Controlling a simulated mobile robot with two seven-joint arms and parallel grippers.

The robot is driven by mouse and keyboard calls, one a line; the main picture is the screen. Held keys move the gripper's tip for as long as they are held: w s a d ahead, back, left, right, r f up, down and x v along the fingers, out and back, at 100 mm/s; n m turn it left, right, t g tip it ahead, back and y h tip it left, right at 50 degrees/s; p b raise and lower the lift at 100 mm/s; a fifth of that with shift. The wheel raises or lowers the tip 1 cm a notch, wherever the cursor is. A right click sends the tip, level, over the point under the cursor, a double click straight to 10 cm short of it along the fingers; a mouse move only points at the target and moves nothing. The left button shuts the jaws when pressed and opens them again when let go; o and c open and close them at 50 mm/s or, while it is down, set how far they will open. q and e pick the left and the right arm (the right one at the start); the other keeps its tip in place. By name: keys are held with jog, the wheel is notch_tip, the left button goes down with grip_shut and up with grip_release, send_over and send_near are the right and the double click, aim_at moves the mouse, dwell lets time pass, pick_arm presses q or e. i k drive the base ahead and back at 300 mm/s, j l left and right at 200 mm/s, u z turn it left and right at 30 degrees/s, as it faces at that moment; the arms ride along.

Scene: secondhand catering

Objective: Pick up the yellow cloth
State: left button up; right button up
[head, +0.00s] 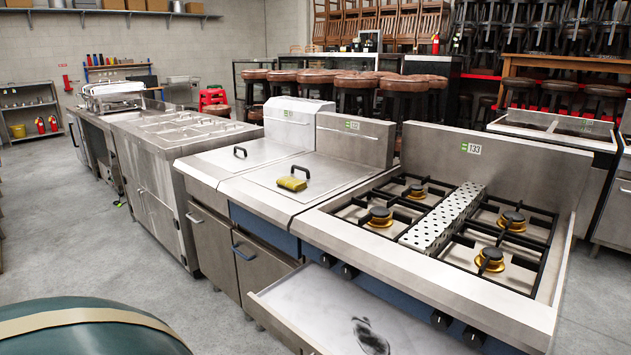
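A small folded yellow cloth (292,184) lies on the steel lid of the middle counter unit, just in front of the lid's dark handle (301,172). It looks close to the handle; whether they touch is too small to tell. Neither of my grippers is in the head view.
A gas stove (448,232) with several burners stands right of the cloth's unit. A drawer (345,318) is pulled out at the front, with a dark mark or object inside. A green rounded object (90,332) fills the lower left. Grey floor (85,225) is clear at left.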

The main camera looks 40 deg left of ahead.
aim_at(293, 183)
jog(key=j+z, duration=0.2)
jog(key=j, duration=0.35)
jog(key=k+j+z, duration=0.2)
jog(key=j, duration=0.3)
jog(key=k+j+z, duration=0.1)
jog(key=j, duration=1)
jog(key=k+z, duration=0.05)
